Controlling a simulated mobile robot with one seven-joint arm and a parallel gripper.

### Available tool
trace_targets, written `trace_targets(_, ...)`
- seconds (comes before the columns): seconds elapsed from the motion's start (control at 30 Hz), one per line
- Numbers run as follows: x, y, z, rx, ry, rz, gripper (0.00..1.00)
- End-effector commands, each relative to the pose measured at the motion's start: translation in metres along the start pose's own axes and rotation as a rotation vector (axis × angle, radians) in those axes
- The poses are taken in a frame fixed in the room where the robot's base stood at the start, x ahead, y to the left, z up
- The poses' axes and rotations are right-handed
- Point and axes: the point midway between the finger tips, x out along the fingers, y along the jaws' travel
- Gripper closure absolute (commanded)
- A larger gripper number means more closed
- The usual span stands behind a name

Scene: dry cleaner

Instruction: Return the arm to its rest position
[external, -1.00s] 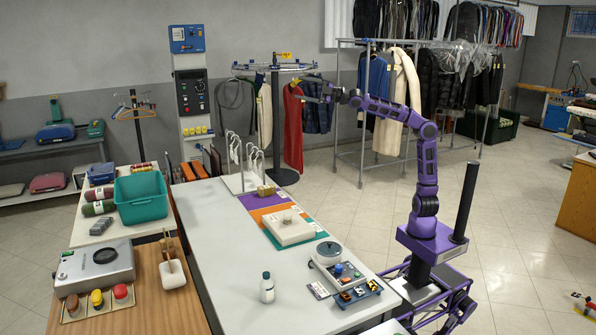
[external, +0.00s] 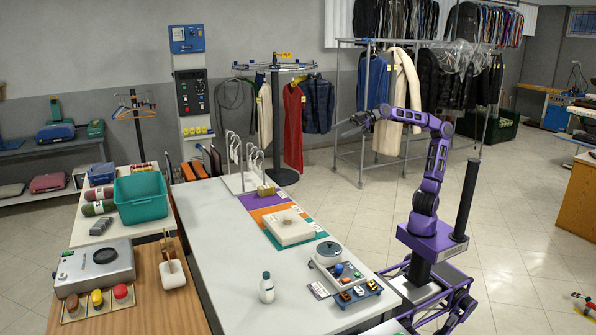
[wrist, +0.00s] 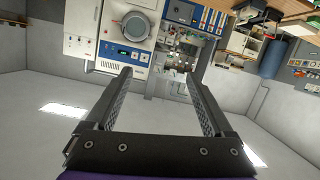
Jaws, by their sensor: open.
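My purple arm (external: 428,185) stands at the right end of the long table. It reaches up and bends to the left. My gripper (external: 345,128) is in the air, in front of the clothes rack, with nothing in it. In the wrist view my gripper (wrist: 163,85) shows two dark fingers wide apart with empty space between them. No object is touched by the fingers.
A metal clothes rack (external: 338,110) with garments stands behind my gripper. A red garment (external: 293,128) hangs to its left.

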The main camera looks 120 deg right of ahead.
Motion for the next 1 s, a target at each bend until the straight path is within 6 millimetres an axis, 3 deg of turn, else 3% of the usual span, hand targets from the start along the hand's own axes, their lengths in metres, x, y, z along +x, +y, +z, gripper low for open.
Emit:
trace_targets(0.1, -0.033, -0.078, 0.038, -0.098, -0.075, -0.089, 0.13)
trace_targets(0.2, -0.043, -0.139, 0.087, -0.145, -0.194, -0.143, 0.13)
trace_targets(0.3, -0.038, -0.184, 0.148, -0.087, -0.373, -0.167, 0.13)
trace_targets(0.4, -0.038, -0.213, 0.205, 0.007, -0.548, -0.152, 0.13)
trace_targets(0.5, -0.043, -0.229, 0.248, 0.084, -0.683, -0.116, 0.13)
trace_targets(0.63, -0.049, -0.238, 0.278, 0.14, -0.78, -0.075, 0.13)
trace_targets(1.0, -0.051, -0.24, 0.284, 0.151, -0.798, -0.066, 0.13)
